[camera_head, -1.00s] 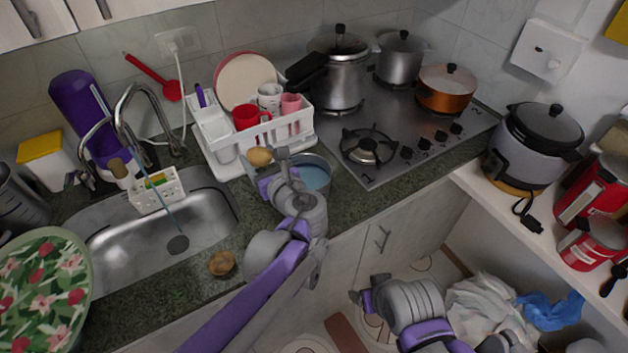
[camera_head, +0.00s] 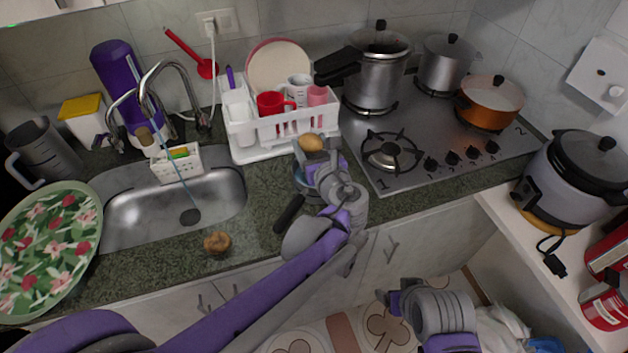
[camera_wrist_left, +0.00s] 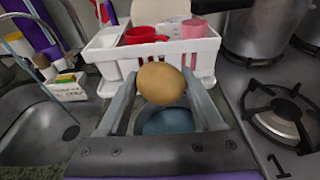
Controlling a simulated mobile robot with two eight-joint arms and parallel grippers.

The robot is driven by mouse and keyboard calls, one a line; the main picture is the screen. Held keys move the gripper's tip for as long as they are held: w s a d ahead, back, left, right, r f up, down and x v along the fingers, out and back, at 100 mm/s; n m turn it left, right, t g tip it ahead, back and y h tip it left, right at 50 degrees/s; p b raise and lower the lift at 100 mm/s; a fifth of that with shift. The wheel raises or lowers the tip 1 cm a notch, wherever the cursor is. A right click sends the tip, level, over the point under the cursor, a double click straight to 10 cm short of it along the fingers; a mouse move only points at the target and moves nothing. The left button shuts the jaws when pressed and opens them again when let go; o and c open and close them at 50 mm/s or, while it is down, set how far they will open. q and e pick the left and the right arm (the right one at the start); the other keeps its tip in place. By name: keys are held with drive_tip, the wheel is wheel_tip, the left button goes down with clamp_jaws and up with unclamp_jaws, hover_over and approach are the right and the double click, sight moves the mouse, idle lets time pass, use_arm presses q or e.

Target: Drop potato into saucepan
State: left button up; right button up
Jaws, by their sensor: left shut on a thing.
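A brown potato (camera_head: 311,143) is held between the fingertips of my left gripper (camera_head: 318,152). In the left wrist view the potato (camera_wrist_left: 162,83) sits between both fingers. The saucepan (camera_head: 300,186) stands on the counter under my left gripper, which hides much of it. Its blue inside (camera_wrist_left: 168,122) shows below the potato in the left wrist view, and its black handle (camera_head: 289,213) points toward the counter's front. A second brown potato (camera_head: 217,242) lies on the counter by the sink. My right gripper (camera_head: 388,298) is low, in front of the cabinets; its fingers are unclear.
A white dish rack (camera_head: 285,135) with cups and plates stands just behind the saucepan. The gas hob (camera_head: 440,165) with pots is to the right. The sink (camera_head: 130,212) and a floral plate (camera_head: 45,245) are to the left.

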sight(305, 195)
use_arm(q)
drive_tip(key=shift+f+b, duration=1.7)
drive_tip(key=shift+f, duration=1)
drive_tip(key=o, duration=1.5)
drive_tip(key=shift+c, duration=0.2)
drive_tip(key=v, duration=1.1)
drive_tip(key=shift+r, duration=0.15)
